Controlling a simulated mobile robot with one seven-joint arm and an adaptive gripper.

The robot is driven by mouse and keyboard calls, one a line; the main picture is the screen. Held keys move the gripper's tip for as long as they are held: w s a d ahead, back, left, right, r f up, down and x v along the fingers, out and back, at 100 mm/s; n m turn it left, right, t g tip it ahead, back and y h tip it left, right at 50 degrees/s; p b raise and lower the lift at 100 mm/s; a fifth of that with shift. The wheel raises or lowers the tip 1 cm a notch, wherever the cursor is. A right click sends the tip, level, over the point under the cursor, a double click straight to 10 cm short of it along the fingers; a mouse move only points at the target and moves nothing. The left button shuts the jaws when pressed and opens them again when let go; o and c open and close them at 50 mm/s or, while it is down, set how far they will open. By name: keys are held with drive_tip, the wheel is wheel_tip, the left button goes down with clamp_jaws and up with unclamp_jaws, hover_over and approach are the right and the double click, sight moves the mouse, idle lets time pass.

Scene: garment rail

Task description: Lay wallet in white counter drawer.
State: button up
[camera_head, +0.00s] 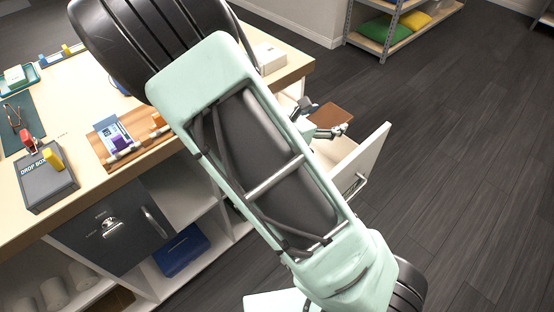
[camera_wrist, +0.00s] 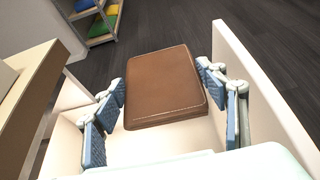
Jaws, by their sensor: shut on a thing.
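The brown wallet (camera_wrist: 165,88) is between the two blue-padded fingers of my gripper (camera_wrist: 165,105) in the wrist view, and the gripper is shut on it. The wallet (camera_head: 331,115) also shows in the head view, beside the fingers of my gripper (camera_head: 322,132). The white counter drawer (camera_head: 365,160) is pulled out from the counter. In the wrist view the drawer (camera_wrist: 265,85) has walls on both sides of the gripper, and the wallet is over its opening. Whether the wallet touches the drawer floor is hidden. My arm covers much of the drawer in the head view.
The counter (camera_head: 75,120) carries a dark drop box (camera_head: 48,190), a wooden tray (camera_head: 140,150) and small items. Below are open shelves with a blue box (camera_head: 182,250) and a dark locked door (camera_head: 108,228). A shelf rack (camera_head: 385,45) stands behind. The floor to the right is clear.

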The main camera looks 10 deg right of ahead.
drive_tip(key=f+b, duration=0.2)
drive_tip(key=f, duration=0.5)
drive_tip(key=f+b, duration=0.3)
drive_tip(key=f, duration=0.3)
drive_tip(key=w+f+b, duration=0.1)
drive_tip(key=f+b, duration=0.2)
drive_tip(key=f, duration=0.4)
drive_tip(key=shift+f, duration=0.3)
drive_tip(key=shift+s+f+b, duration=0.1)
drive_tip(key=shift+f+b, duration=0.4)
drive_tip(key=shift+b, duration=0.2)
